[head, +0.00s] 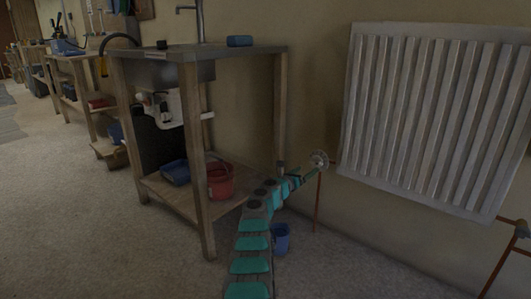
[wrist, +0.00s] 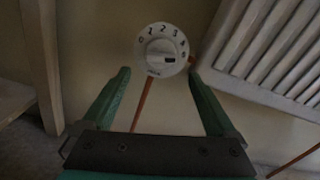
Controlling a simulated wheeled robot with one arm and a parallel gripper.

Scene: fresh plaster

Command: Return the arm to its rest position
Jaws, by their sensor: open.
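My arm (head: 252,242), with teal panels, reaches forward from the bottom of the head view toward the radiator's left side. My gripper (wrist: 158,76) is open and empty, with its two green fingers apart. A white numbered dial (wrist: 161,50) stands just beyond the fingertips in the wrist view. It also shows in the head view (head: 320,158) at the arm's far end. I cannot tell whether a finger touches it. The fingers do not appear closed on it.
A white radiator (head: 435,115) hangs on the wall at right, with copper pipes (head: 318,205) below. A wooden sink bench (head: 205,215) stands close at left, with a red bucket (head: 221,181) on its shelf. A blue cup (head: 281,238) sits beside my arm. The floor at left is clear.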

